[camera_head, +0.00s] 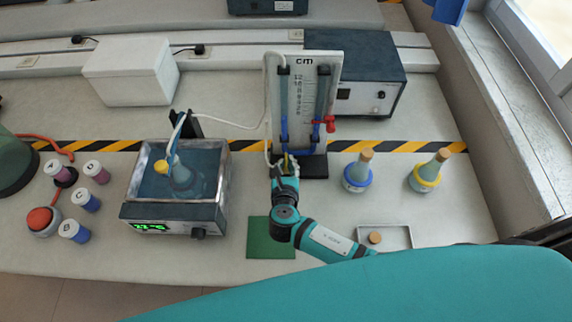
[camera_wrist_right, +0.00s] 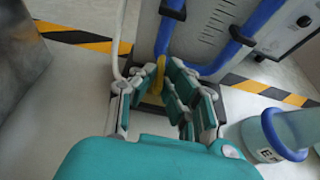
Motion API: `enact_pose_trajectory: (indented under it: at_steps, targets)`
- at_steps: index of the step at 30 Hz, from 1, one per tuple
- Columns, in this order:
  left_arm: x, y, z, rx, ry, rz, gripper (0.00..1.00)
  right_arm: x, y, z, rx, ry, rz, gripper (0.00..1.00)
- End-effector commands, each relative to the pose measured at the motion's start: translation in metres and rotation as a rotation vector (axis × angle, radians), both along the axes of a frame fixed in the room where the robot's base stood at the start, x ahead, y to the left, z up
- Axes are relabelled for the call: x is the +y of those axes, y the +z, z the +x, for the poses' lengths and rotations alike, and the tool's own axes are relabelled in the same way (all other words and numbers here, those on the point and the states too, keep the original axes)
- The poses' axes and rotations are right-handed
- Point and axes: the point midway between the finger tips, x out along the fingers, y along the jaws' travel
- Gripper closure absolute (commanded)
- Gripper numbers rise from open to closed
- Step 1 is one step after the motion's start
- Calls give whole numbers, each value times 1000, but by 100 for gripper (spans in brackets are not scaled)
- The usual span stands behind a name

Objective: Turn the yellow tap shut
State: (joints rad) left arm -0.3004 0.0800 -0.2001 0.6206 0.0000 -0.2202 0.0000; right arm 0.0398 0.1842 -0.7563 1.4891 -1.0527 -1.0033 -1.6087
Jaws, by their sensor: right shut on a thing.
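The yellow tap (camera_head: 286,159) is at the lower front of the upright measuring stand with its scale and blue tubes (camera_head: 302,95). In the right wrist view the tap (camera_wrist_right: 159,72) shows as a yellow piece between my fingers. My right gripper (camera_head: 284,168) reaches the foot of the stand from the front. In the right wrist view the gripper (camera_wrist_right: 156,90) is shut on the tap, and its fingers hide part of it. How far the tap is turned cannot be told. My left gripper is not in view.
A red tap (camera_head: 329,123) is on the stand's right tube. A water bath (camera_head: 210,185) with a flask stands to the left. Two stoppered flasks (camera_head: 357,175) (camera_head: 428,174) stand to the right. A green mat (camera_head: 258,240) and a small tray (camera_head: 398,230) lie in front.

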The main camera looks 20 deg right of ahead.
Motion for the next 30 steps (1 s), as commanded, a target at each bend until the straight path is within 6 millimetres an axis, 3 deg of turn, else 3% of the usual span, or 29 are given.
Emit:
enact_pose_trajectory:
  at_steps: [2,3,5,16,30]
  targets:
    - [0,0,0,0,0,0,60,0,0,0,0,0,1,100]
    - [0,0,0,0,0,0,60,0,0,0,0,1,1,88]
    - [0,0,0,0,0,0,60,0,0,0,0,1,0,82]
    - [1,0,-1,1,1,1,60,2,2,-7,1,2,1,82]
    - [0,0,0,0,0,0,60,27,37,-87,1,1,3,82]
